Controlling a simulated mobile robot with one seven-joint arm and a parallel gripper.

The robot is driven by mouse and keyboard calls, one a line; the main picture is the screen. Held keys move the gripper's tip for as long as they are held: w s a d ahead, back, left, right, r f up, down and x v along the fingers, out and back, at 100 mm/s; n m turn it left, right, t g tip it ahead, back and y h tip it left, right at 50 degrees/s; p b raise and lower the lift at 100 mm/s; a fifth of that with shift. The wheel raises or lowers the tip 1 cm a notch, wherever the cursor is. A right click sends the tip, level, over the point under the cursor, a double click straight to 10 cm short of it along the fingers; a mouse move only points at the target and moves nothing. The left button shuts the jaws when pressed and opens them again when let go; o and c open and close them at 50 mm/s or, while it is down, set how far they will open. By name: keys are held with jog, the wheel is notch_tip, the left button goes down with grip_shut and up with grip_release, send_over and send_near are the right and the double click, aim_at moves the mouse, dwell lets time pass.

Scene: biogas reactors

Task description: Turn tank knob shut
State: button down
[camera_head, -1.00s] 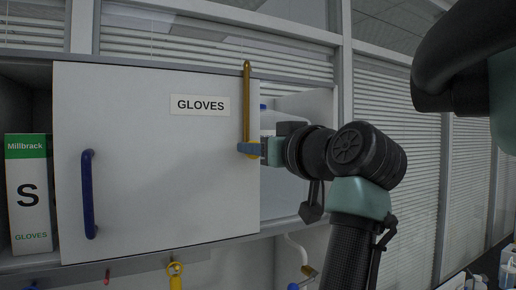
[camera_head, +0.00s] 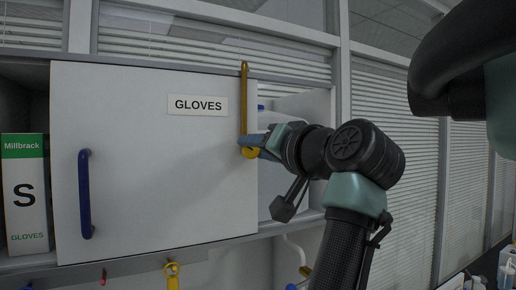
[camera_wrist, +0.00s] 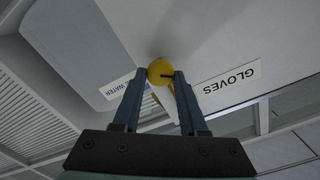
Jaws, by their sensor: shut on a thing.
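The fingers and wrist hide part of the knob. A label reading WATER (camera_wrist: 118,85) is beside it in the wrist view.
The white GLOVES panel (camera_head: 150,190) has a blue handle (camera_head: 85,195). A glove box (camera_head: 25,195) stands on the shelf at left. A yellow-handled item (camera_head: 173,275) hangs below the shelf. Blinds and window frames fill the right side.

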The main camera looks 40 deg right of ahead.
jog(key=m, duration=0.6)
jog(key=shift+w+f, duration=0.1)
jog(key=m, duration=0.5)
jog(key=shift+m, duration=0.3)
dwell(0.3)
jog(key=c, duration=0.8)
grip_release()
jog(key=o, duration=0.3)
jog(key=shift+w, duration=0.1)
jog(key=shift+w+f, duration=0.1)
jog(key=shift+s, duration=0.2)
